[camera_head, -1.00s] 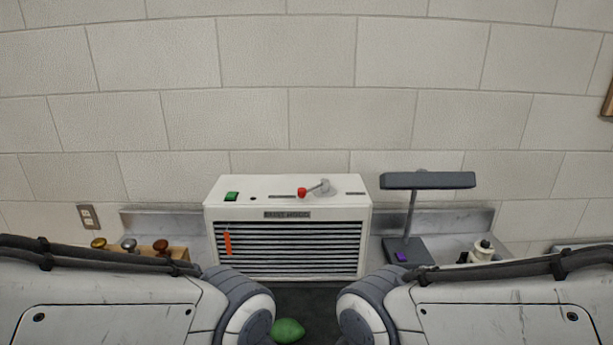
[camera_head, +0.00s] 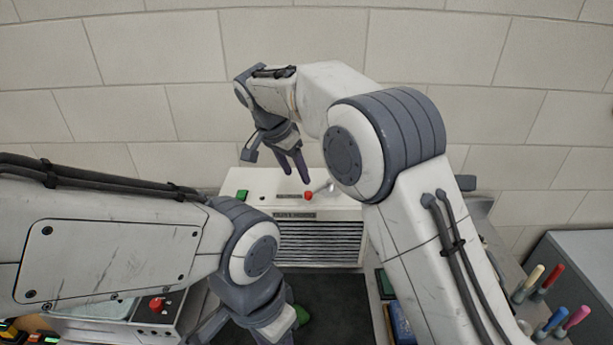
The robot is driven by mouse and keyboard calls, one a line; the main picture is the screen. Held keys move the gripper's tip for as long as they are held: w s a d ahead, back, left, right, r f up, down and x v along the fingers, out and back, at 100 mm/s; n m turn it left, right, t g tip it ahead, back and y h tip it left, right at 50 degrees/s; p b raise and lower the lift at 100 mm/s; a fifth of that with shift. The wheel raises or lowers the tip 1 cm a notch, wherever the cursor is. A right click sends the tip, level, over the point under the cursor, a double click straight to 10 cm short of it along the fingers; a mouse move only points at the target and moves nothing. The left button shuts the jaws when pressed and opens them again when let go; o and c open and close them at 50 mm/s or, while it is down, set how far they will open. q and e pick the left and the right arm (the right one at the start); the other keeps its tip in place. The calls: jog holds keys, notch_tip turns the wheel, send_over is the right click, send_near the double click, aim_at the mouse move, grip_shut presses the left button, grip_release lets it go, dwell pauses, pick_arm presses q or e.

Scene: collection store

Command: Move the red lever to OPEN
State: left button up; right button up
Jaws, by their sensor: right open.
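The red lever (camera_head: 308,195) is on the top of a white louvred box (camera_head: 262,182) against the wall. Its red knob is at the left end of a grey arm that runs right to a pivot. The small labels on the box are too small to read, so I cannot tell which side is OPEN. My right gripper (camera_head: 295,167) is open and empty, fingers pointing down, above the box and just behind and left of the knob in the picture, apparently not touching it. My left gripper is partly in view at the bottom edge; its fingertips are not clear.
A green switch (camera_head: 242,195) is on the box's left top. A dark mat (camera_head: 340,305) lies in front, with a green object (camera_head: 301,315) partly behind my left arm. Another device with a red knob (camera_head: 157,304) is at lower left. Several coloured-handled tools (camera_head: 552,277) stand at right.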

aim_at(308, 192)
jog(key=shift+m, duration=0.5)
jog(key=p+x, duration=0.1)
jog(key=x, duration=0.2)
jog(key=w+p+x, duration=0.1)
jog(key=p+x, duration=0.1)
jog(key=x, duration=0.1)
jog(key=p+x, duration=0.1)
jog(key=x, duration=0.2)
jog(key=shift+w+d+r, duration=0.1)
jog(key=shift+w+r, duration=0.1)
jog(key=shift+w, duration=0.1)
jog(key=shift+w+d+f+p, duration=0.15)
jog(key=shift+f+p, duration=0.15)
jog(key=shift+f, duration=0.3)
grip_shut()
jog(key=shift+r, duration=0.1)
